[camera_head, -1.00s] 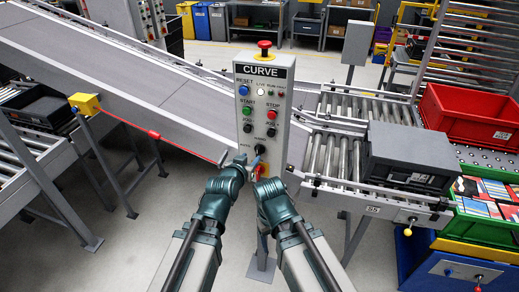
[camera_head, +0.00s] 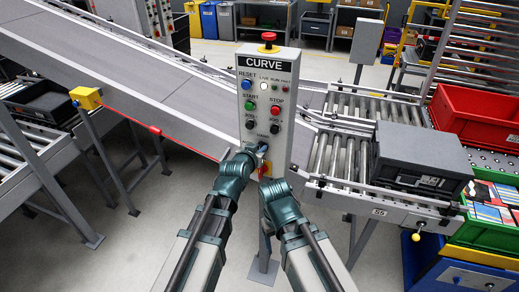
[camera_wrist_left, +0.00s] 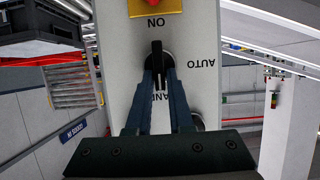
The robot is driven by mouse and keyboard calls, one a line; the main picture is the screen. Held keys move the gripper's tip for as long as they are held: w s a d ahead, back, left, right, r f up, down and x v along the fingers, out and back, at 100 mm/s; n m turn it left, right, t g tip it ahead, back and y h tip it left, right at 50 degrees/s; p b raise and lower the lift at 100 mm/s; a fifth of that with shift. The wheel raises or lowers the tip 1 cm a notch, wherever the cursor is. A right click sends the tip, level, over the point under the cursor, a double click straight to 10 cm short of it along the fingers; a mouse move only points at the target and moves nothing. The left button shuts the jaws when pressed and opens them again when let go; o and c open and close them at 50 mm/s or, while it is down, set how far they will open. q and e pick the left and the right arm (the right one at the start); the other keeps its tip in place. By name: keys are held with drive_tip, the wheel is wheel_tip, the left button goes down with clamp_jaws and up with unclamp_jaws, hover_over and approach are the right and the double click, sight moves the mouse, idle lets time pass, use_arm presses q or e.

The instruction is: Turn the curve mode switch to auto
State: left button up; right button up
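The curve mode switch (camera_wrist_left: 157,52) is a black knob on the grey CURVE panel (camera_head: 284,148). The left wrist view sees it upside down, with the label AUTO on the right and a partly covered HAND label behind the fingers. My left gripper (camera_wrist_left: 160,76) has its two fingers close together on either side of the knob, seemingly gripping it. In the head view my left gripper (camera_head: 260,150) covers most of the switch. My right gripper (camera_head: 266,180) is low in front of the panel; its fingers are not clear.
A red knob on a yellow plate (camera_wrist_left: 155,7) sits just below the switch on the panel. Push-buttons and a red emergency stop (camera_head: 268,37) are above. Conveyors run behind, and a black bin (camera_head: 420,160) stands on rollers at right.

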use_arm(q)
clamp_jaws()
drive_tip(key=shift+w+a+f+n+h+b, duration=0.1)
drive_tip(key=shift+a+n+h+b, duration=0.1)
drive_tip(key=shift+n+h, duration=0.25)
drive_tip(key=shift+a+f+n+h+b, duration=0.15)
drive_tip(key=shift+n+h, duration=0.1)
drive_tip(key=shift+n, duration=0.3)
drive_tip(key=shift+w+a+f+n+t+h+b, duration=0.1)
drive_tip(key=shift+a+f+n+t+h+b, duration=0.15)
drive_tip(key=shift+n+h+b, duration=1.2)
drive_tip(key=shift+a+f+n+h+b, duration=0.15)
drive_tip(key=shift+f+n+h+b, duration=0.35)
drive_tip(key=shift+n+b, duration=1.6)
drive_tip(key=shift+w+a+f+n+t+h+b, duration=0.1)
drive_tip(key=shift+a+f+n+t+h+b, duration=0.1)
drive_tip(key=shift+n+h+b, duration=1.55)
drive_tip(key=shift+r+n+y+p, duration=0.1)
drive_tip(key=shift+n+y+p, duration=0.2)
drive_tip(key=shift+n+y, duration=0.25)
